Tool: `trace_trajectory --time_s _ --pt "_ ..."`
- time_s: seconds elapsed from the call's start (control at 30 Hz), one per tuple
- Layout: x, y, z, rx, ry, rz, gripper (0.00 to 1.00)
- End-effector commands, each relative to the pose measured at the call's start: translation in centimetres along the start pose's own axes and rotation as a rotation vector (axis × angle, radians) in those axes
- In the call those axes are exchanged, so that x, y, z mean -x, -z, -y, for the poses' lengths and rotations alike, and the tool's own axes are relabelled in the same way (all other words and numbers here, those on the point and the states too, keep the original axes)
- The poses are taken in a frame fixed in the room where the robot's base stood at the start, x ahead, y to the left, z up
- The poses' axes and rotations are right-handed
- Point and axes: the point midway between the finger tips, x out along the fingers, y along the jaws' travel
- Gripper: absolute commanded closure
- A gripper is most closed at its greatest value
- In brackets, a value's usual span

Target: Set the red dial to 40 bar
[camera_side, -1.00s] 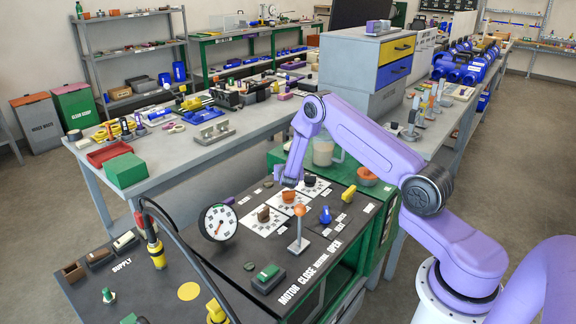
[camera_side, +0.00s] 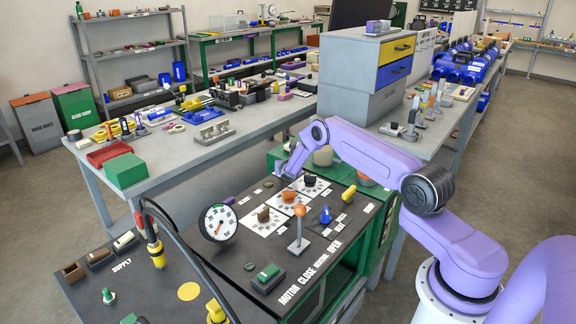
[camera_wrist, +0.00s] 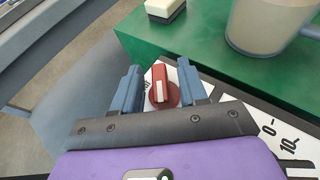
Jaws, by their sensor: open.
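The red dial (camera_wrist: 163,86) shows in the wrist view, with a white pointer bar on its top and a white scale plate around it. My gripper (camera_wrist: 160,74) is open, with one blue finger on each side of the dial. I cannot tell whether the fingers are level with the knob or still above it; no contact is clear. The scale's "0" and "10" marks (camera_wrist: 280,138) show at right; the setting cannot be read. In the side view my gripper (camera_side: 283,174) is low at the panel's far edge, and I cannot make out the red dial there.
The panel also carries a brown knob (camera_side: 263,214), an orange knob (camera_side: 289,197), a dark knob (camera_side: 309,180), a blue knob (camera_side: 325,215), an orange-topped lever (camera_side: 299,230) and a gauge (camera_side: 218,222). A jug (camera_wrist: 270,25) stands close on the green surface beyond the dial.

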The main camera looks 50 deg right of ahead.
Motion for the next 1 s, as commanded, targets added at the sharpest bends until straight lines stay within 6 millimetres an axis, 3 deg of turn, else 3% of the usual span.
trace_trajectory --time_s 0.3,0.43,0.67,1.0 --pt "-0.11 -0.02 -0.02 0.0 0.0 0.0 0.57" --pt "-0.1 -0.02 -0.02 0.0 0.0 0.001 1.0" --pt "-0.13 -0.06 0.04 0.005 -0.009 0.002 1.0" --pt "-0.2 -0.21 0.13 0.064 -0.153 0.004 1.0"
